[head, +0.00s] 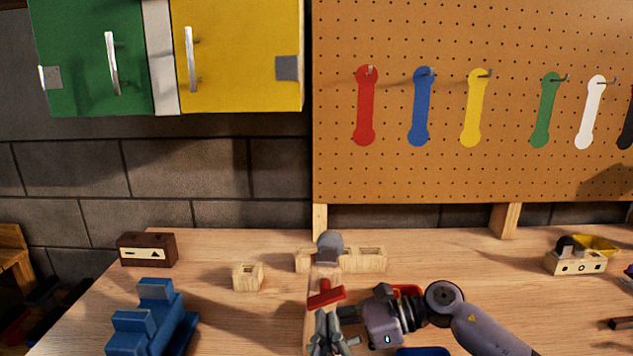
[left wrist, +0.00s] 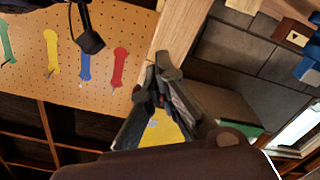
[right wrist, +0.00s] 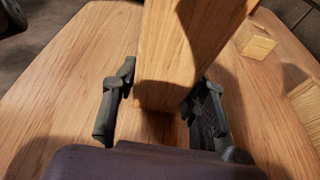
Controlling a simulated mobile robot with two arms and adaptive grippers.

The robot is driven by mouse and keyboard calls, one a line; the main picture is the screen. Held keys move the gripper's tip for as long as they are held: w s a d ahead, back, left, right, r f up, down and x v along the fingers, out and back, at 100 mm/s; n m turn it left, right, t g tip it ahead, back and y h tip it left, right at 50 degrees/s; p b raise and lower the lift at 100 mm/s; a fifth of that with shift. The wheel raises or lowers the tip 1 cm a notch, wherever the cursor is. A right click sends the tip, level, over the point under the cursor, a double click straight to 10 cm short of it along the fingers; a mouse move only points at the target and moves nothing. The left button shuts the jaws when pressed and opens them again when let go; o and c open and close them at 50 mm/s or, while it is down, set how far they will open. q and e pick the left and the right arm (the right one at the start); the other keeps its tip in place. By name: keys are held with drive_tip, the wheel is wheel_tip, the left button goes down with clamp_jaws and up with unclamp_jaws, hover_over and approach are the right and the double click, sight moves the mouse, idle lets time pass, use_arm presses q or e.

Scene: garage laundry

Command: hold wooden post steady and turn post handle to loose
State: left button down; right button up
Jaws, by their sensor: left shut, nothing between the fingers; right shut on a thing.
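The wooden post (head: 322,270) stands upright on the bench, partly hidden by my left gripper; it also fills the top middle of the right wrist view (right wrist: 190,45). A red handle (head: 325,294) and a grey rounded piece (head: 329,246) show at the post. My right gripper (head: 345,314) comes from the right and is shut on the post; its fingers flank the post in the right wrist view (right wrist: 160,88). My left gripper (head: 327,320) is shut and empty, just below the red handle in the picture; whether it touches the handle is unclear. Its closed fingers show in the left wrist view (left wrist: 168,68).
A blue stepped block (head: 152,320), a brown box (head: 147,250), a small wooden block (head: 247,277) and a wooden holder (head: 365,259) stand on the bench. A wooden toy-like box (head: 575,262) is at the right. Pegboard and cabinets are behind.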

use_arm(q)
drive_tip(key=shift+d, duration=0.3)
drive_tip(key=shift+d+r, duration=0.2)
drive_tip(key=shift+d, duration=0.1)
drive_tip(key=shift+d+r, duration=0.2)
drive_tip(key=shift+d, duration=0.1)
drive_tip(key=shift+d+r, duration=0.2)
drive_tip(key=shift+r, duration=0.05)
idle(0.3)
drive_tip(key=s+d, duration=0.1)
drive_tip(key=s, duration=0.5)
drive_tip(key=shift+f, duration=0.2)
drive_tip(key=shift+s, duration=0.1)
idle(0.4)
use_arm(e)
drive_tip(key=o, duration=0.9)
